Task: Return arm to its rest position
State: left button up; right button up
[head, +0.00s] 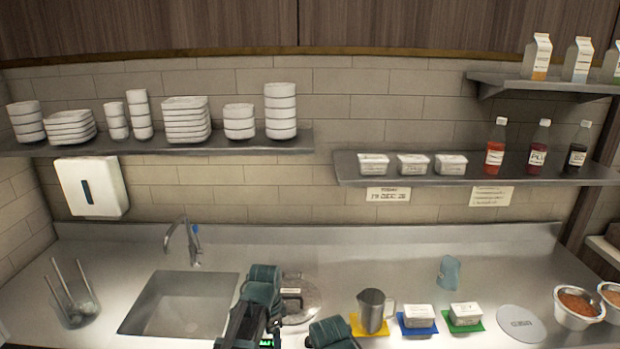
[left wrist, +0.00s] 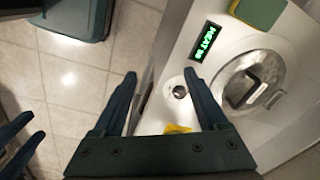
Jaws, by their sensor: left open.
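My left gripper (left wrist: 160,78) shows in the left wrist view with its two dark fingers spread apart. Nothing is between them, and it is over the floor and the counter's front edge. In the head view my dark green arm links are at the bottom middle, in front of the counter (head: 430,270); no fingertips can be made out there. Dark prongs at the left edge of the left wrist view may be my right gripper, but this is not clear.
A metal jug (head: 371,311), white tubs (head: 418,315) on coloured mats and a round lid (head: 301,297) stand near my arms. A sink (head: 180,304) and a glass holder with utensils (head: 75,308) are left. Food bowls (head: 577,308) are right. Shelves (head: 170,147) hang above.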

pick_arm(q)
jog(key=s+a+n, duration=0.7)
jog(key=s+n, duration=0.4)
jog(key=n, duration=0.1)
jog(key=s+d+f+m+b, duration=0.1)
jog(key=s+d+f+b, duration=0.2)
jog(key=d, duration=0.2)
jog(key=s+d+f+m+g+y+b, duration=0.1)
jog(key=s+d+f+m+b, duration=0.1)
jog(key=d, duration=0.4)
notch_tip(320, 180, down, 3)
jog(key=s+b, duration=0.1)
jog(key=b, duration=0.1)
jog(key=shift+r+b, duration=0.2)
jog(key=shift+b, duration=0.1)
